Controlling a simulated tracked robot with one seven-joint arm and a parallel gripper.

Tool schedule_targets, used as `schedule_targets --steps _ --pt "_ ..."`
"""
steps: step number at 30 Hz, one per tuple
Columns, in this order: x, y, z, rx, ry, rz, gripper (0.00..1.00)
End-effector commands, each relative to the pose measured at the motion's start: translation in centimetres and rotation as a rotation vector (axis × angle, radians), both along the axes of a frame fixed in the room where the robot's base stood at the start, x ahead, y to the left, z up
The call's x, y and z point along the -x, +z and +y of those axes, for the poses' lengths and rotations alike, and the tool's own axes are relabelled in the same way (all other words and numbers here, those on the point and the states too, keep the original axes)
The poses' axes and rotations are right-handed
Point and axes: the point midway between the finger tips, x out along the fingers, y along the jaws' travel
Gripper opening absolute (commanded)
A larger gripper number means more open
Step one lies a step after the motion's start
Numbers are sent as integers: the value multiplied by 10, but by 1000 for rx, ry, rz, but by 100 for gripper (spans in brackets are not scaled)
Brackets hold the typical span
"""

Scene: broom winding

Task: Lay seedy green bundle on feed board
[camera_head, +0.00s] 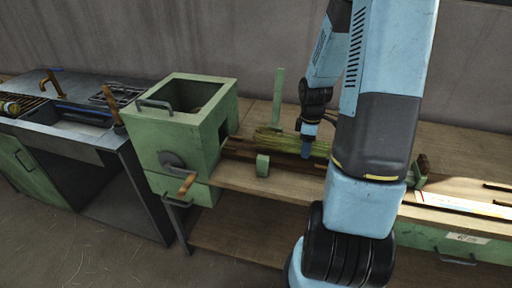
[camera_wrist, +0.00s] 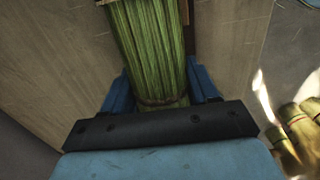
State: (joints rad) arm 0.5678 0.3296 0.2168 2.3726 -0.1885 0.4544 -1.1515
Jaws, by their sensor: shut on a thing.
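The green bundle (camera_head: 283,141) of straw-like stalks lies level just right of the green box machine, over the wooden bench; part of it is hidden behind my arm. In the wrist view the bundle (camera_wrist: 148,48) runs away from between my blue fingers, with a dark tie around it. My gripper (camera_head: 307,152) is shut on the bundle from above. The feed board (camera_head: 238,150) seems to be the dark brown strip by the box's opening, under or beside the bundle. I cannot tell whether the bundle touches it.
The green box machine (camera_head: 180,135) with a crank handle (camera_head: 187,183) stands left of the bundle. A green upright post (camera_head: 278,97) and a small green block (camera_head: 262,165) flank the bundle. Other tied bundles (camera_wrist: 300,135) show at the wrist view's right. A sink bench (camera_head: 75,115) stands far left.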

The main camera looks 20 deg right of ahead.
Motion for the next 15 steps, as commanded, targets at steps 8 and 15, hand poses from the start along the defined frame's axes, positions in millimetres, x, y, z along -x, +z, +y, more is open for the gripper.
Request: schedule_targets --steps 8,15 --pt "-9 -12 18 -1 20 0 28" --pt "-35 -12 60 -2 29 1 28"
